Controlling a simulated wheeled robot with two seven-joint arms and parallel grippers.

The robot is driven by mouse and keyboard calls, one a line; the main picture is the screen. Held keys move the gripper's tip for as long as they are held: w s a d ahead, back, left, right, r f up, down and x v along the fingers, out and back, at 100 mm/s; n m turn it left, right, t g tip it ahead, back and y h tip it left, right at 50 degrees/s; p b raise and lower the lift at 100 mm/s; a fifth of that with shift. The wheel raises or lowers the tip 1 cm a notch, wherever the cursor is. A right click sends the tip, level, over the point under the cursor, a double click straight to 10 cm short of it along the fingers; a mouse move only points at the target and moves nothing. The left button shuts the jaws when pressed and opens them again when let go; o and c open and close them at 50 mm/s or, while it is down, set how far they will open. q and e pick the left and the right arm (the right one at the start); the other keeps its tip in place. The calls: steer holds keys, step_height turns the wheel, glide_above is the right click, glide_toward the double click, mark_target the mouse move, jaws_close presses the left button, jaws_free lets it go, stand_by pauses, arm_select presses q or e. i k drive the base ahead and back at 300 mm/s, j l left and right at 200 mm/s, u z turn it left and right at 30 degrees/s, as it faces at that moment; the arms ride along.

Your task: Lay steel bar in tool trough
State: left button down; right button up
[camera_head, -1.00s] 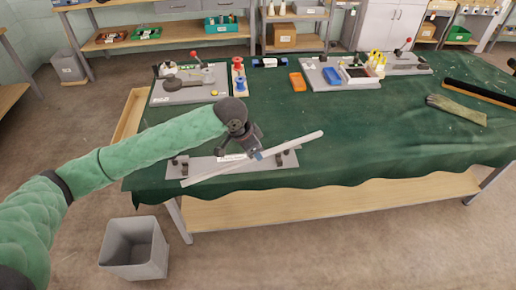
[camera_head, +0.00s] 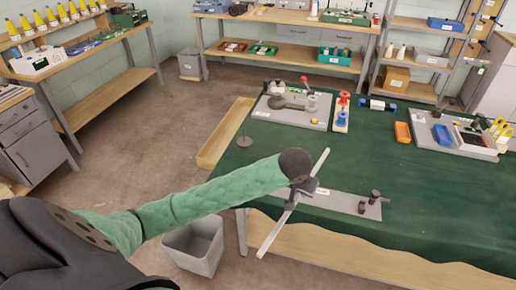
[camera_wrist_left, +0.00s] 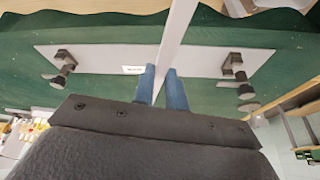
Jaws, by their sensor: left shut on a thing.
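The steel bar (camera_head: 280,228) is a long, light-grey flat strip. My left gripper (camera_head: 303,187) is shut on it near its middle and holds it over the table's front left part. One end of the bar reaches out past the front edge. In the left wrist view the bar (camera_wrist_left: 178,32) runs between the blue fingers (camera_wrist_left: 162,88), crosswise to a grey plate. The tool trough (camera_head: 208,150) is a long wooden box along the table's left side, left of the gripper. The part of its inside that shows looks empty. My right gripper is not in view.
The grey plate (camera_head: 345,203) with dark clamps lies under the bar; its clamps show in the left wrist view (camera_wrist_left: 65,62). A thin pin on a round base (camera_head: 244,141) stands near the trough. Fixture boards (camera_head: 290,120) stand behind. A grey bin (camera_head: 196,248) is on the floor.

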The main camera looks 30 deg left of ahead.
mark_target(231, 131)
steer(key=j+u, duration=0.1)
steer(key=u, duration=0.35)
steer(key=j+u, duration=0.1)
steer(key=u, duration=0.35)
steer(key=i+j+u, duration=0.1)
steer(key=u, duration=0.75)
steer(key=i+j+u, duration=0.1)
steer(key=u, duration=0.35)
steer(key=i, duration=0.3)
steer(key=i+z, duration=0.25)
steer(key=z, duration=0.15)
steer(key=i+z, duration=0.25)
steer(key=z, duration=0.15)
steer(key=i+z, duration=0.2)
steer(key=z, duration=0.25)
steer(key=i+z, duration=0.15)
steer(key=z, duration=0.3)
